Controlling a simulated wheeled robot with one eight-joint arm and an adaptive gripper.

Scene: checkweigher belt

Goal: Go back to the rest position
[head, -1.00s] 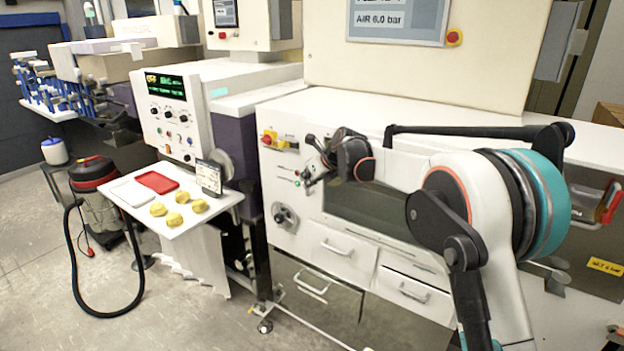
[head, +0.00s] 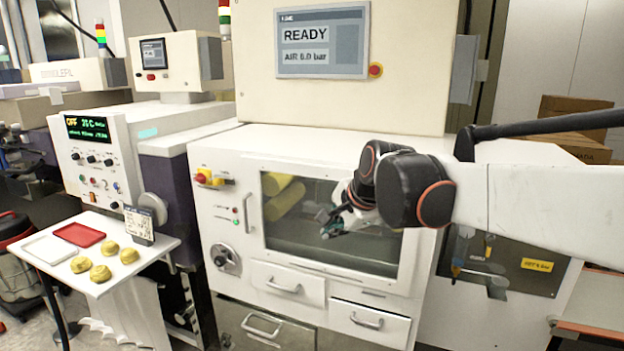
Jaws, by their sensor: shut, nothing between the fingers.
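My arm reaches in from the right in the head view. My gripper (head: 330,222) hangs at its end, in front of the window (head: 290,225) of the large white machine. It is shut and empty, and its fingers look small and dark. My wrist covers the upper right part of the window. No object is near the fingers on my side of the glass.
A small white shelf (head: 100,285) at the left holds several yellow rounds (head: 101,273), a red tray (head: 79,234), a white tray (head: 47,249) and a display card (head: 139,224). The white machine (head: 210,158) has a control panel. Drawers (head: 284,287) lie below the window.

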